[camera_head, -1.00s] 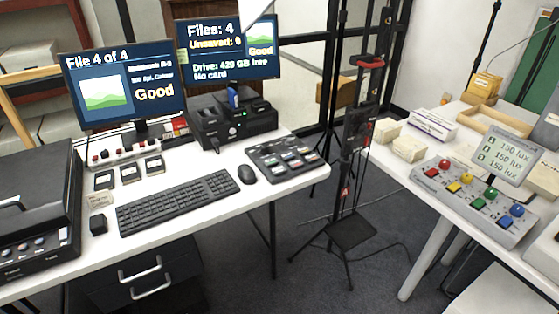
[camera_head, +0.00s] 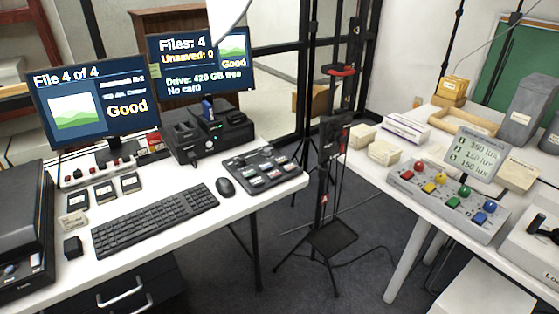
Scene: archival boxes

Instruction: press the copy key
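A dark key pad (camera_head: 262,171) with several light and red-marked keys lies on the left desk, right of the mouse. Its labels are too small to read, so I cannot tell which key is the copy key. A black card dock (camera_head: 209,136) with a blue item (camera_head: 208,110) standing in it is behind the pad. The right screen (camera_head: 203,61) reads "Files: 4", "Unsaved: 0", "Good", a drive line and "No card". The left screen (camera_head: 97,96) reads "File 4 of 4" and "Good". Neither of my grippers is in view.
A keyboard (camera_head: 156,219) and mouse (camera_head: 225,187) lie on the left desk (camera_head: 190,262). A black scanner-like unit (camera_head: 25,240) stands at left. A black stand (camera_head: 332,170) rises between the desks. The right table holds a panel of coloured knobs (camera_head: 447,202) and several boxes.

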